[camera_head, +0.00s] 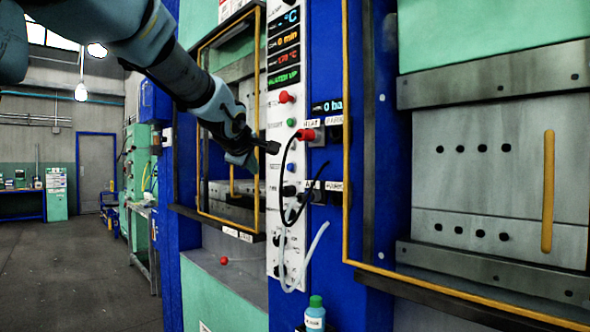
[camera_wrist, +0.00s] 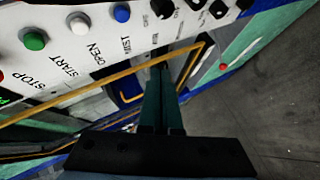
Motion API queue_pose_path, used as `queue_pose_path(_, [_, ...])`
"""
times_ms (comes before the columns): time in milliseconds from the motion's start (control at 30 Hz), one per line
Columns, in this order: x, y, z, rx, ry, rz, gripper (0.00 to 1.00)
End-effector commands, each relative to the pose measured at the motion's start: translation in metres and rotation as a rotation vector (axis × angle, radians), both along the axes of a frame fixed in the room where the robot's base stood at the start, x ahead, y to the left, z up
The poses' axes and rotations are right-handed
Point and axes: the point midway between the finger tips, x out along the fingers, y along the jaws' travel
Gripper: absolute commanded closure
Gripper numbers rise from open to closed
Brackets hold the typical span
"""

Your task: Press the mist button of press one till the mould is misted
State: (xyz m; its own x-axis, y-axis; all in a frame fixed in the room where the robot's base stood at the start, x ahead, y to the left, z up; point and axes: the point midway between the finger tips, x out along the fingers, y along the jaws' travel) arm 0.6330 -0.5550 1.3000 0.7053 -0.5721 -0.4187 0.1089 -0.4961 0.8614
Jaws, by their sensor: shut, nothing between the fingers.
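The white control panel (camera_head: 284,200) stands on the blue column right of the left press (camera_head: 232,190). In the wrist view, its blue button (camera_wrist: 122,12) lies above the label MIST, beside the white button (camera_wrist: 79,23) and the green button (camera_wrist: 35,41). My gripper (camera_head: 272,147) is shut and empty, its tip at the panel's left edge, near the button row. In the wrist view my gripper (camera_wrist: 163,75) points below and right of the blue button, apart from it in the picture. Contact cannot be told from the head view. The mould is not clearly visible.
Yellow-framed guards border the left press and the right press (camera_head: 500,160). A green-capped bottle (camera_head: 315,313) stands below. Open floor (camera_head: 80,270) lies at left.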

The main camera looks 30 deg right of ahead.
Motion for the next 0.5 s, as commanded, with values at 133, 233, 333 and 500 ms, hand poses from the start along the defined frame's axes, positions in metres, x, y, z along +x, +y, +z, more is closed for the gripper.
queue_pose_path(133, [0.000, 0.000, 0.000, -0.001, 0.000, 0.000, 1.00])
queue_pose_path(233, [0.000, 0.000, 0.000, -0.001, 0.000, 0.000, 1.00])
queue_pose_path(333, [0.000, -0.001, 0.000, -0.001, 0.000, -0.001, 1.00])
queue_pose_path(500, [0.002, -0.011, -0.001, -0.002, 0.000, -0.002, 1.00])
